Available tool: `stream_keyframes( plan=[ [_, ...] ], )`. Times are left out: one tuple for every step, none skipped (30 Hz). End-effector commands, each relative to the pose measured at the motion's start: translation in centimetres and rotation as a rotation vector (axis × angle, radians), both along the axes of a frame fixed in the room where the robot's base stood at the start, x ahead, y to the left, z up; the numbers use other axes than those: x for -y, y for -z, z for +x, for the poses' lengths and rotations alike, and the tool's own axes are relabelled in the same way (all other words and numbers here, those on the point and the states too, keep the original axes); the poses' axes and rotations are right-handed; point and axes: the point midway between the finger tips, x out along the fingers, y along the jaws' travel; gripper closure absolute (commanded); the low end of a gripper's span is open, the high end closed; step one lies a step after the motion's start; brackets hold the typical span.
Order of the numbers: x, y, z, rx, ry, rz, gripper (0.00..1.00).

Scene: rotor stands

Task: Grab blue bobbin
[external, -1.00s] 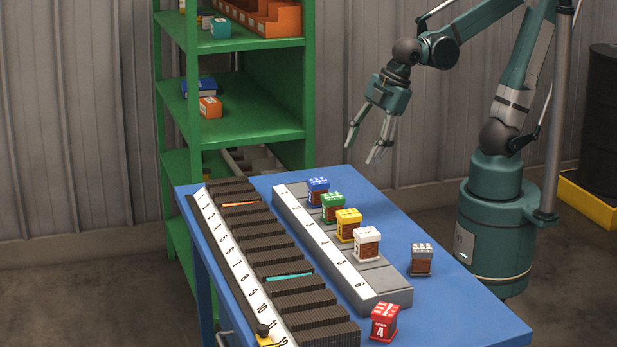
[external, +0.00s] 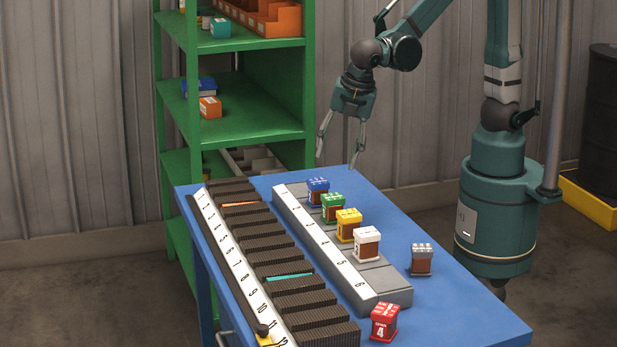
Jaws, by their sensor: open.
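The blue bobbin (external: 318,191) has a blue top and a brown wound middle. It stands at the far end of the grey numbered stand (external: 385,291) on the blue table. My gripper (external: 336,163) is open and empty, with its fingers pointing down. In the picture it appears just above the blue bobbin, not touching it. I cannot tell exactly how far apart they are in depth.
Green (external: 332,207), yellow (external: 349,226) and white (external: 367,244) bobbins stand in a row beside the blue one. A grey bobbin (external: 421,259) and a red bobbin (external: 384,322) sit on the table (external: 455,300). A black slotted rack (external: 290,283) and green shelf (external: 235,128) are left.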

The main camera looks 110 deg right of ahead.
Motion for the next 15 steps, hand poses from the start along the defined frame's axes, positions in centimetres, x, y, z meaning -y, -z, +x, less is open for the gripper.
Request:
stream_keyframes(
  plan=[
    [-0.3, -0.2, 0.5, -0.016, -0.023, -0.012, 0.51],
    [-0.4, -0.1, 0.8, -0.026, -0.038, -0.019, 0.51],
    [-0.5, 0.0, 1.1, -0.040, -0.059, -0.031, 0.51],
    [-0.6, 0.0, 1.3, -0.050, -0.073, -0.039, 0.51],
    [-0.7, 0.1, 1.5, -0.061, -0.088, -0.047, 0.51],
    [-0.8, 0.3, 1.8, -0.074, -0.107, -0.056, 0.51],
    [-1.0, 0.3, 2.0, -0.086, -0.123, -0.064, 0.51],
    [-1.1, 0.4, 2.3, -0.097, -0.137, -0.071, 0.51],
    [-1.2, 0.6, 2.5, -0.110, -0.158, -0.081, 0.51],
    [-1.4, 0.7, 2.7, -0.121, -0.171, -0.089, 0.51],
    [-1.5, 0.8, 2.9, -0.133, -0.187, -0.096, 0.51],
    [-1.6, 1.0, 3.2, -0.146, -0.206, -0.105, 0.51],
    [-1.7, 1.1, 3.4, -0.158, -0.221, -0.112, 0.51],
    [-1.8, 1.2, 3.6, -0.169, -0.234, -0.119, 0.51],
    [-2.0, 1.4, 3.9, -0.184, -0.254, -0.128, 0.51]
  ],
)
